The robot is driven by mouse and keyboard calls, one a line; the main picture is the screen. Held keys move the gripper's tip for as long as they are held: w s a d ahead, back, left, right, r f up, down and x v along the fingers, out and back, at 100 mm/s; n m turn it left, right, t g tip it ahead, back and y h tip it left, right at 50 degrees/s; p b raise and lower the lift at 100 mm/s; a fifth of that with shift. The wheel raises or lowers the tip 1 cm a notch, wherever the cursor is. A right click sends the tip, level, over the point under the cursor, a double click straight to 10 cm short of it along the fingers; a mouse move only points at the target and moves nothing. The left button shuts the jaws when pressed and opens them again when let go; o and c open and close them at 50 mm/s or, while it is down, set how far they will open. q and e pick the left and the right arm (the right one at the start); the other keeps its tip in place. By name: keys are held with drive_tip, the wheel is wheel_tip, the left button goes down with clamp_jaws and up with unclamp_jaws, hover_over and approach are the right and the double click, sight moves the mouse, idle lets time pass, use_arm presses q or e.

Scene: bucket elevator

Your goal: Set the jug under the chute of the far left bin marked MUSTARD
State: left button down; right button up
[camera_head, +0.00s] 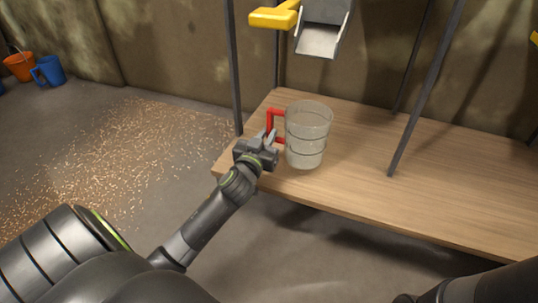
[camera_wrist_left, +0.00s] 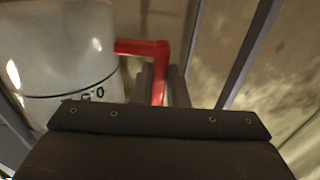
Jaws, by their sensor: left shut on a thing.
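The clear jug (camera_head: 308,138) with a red handle stands upright at the left end of the wooden bench; I cannot tell whether its base touches the wood. My left gripper (camera_head: 270,138) is shut on the red handle (camera_head: 277,112), at the jug's left. In the left wrist view the handle (camera_wrist_left: 158,75) runs down between the fingers, and the jug (camera_wrist_left: 60,50) fills the upper left. A grey chute (camera_head: 319,40) hangs above and behind the jug, at the top of the head view. No MUSTARD marking shows. My right gripper is out of view.
The bench top (camera_head: 450,190) is bare to the right. Dark posts (camera_head: 428,85) rise from it on both sides of the chute. A yellow lever (camera_head: 272,18) sits left of the chute. Grain is spilled on the floor (camera_head: 140,150); an orange bucket (camera_head: 20,66) and blue jug (camera_head: 50,71) stand far left.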

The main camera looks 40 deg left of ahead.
use_arm(q)
drive_tip(key=shift+f+b, duration=1.45)
drive_tip(key=shift+f, duration=0.5)
drive_tip(key=shift+f, duration=0.2)
drive_tip(key=c, duration=1.4)
unclamp_jaws()
drive_tip(key=shift+c, duration=0.2)
drive_tip(key=shift+r, duration=0.2)
